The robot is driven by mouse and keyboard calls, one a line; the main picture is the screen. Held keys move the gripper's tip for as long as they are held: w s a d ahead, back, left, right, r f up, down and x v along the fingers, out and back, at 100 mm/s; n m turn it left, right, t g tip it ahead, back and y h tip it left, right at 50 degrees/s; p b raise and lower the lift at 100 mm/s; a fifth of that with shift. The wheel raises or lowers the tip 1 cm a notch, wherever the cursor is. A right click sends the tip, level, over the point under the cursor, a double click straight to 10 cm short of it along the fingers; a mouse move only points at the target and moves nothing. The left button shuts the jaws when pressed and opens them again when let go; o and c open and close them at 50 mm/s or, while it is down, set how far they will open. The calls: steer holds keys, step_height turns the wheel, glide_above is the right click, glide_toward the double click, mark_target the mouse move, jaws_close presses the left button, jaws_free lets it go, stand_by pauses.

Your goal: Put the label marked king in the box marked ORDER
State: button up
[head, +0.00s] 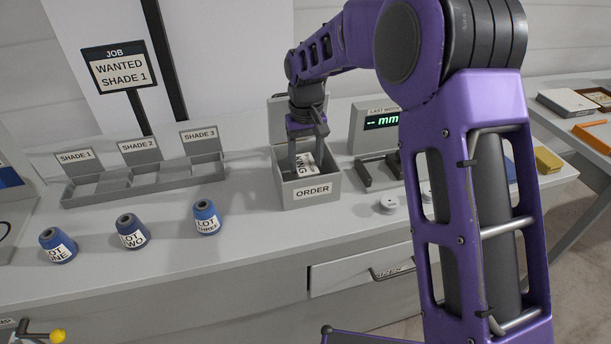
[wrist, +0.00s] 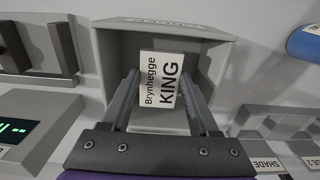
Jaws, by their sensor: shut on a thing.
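The box marked ORDER (head: 312,192) is grey and open-topped and stands on the bench at the middle of the head view. Its walls also show in the wrist view (wrist: 222,70). The label marked KING (head: 306,165) is a white card with black print; in the wrist view the label (wrist: 160,80) reads "Brynhegge KING". My gripper (head: 305,155) points down into the box opening. In the wrist view its fingers (wrist: 163,95) are on either side of the label, shut on it. The label is within the box walls; I cannot tell whether it touches the floor.
A display marked LAST WORN (head: 382,121) stands right of the box, with dark upright blocks before it. A WANTED SHADE 1 sign (head: 121,72) stands behind.

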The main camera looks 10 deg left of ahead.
mark_target(306, 164)
step_height(306, 164, down, 5)
steer(key=shift+r, duration=0.1)
steer(key=shift+w+a+f, duration=0.1)
steer(key=shift+w+f, duration=0.05)
steer(key=shift+f, duration=0.05)
steer(key=shift+f, duration=0.15)
steer(key=o, duration=1.3)
steer(key=shift+o, duration=0.2)
step_height(306, 164, up, 12)
steer(key=shift+r+p, duration=0.15)
steer(key=shift+p, duration=0.2)
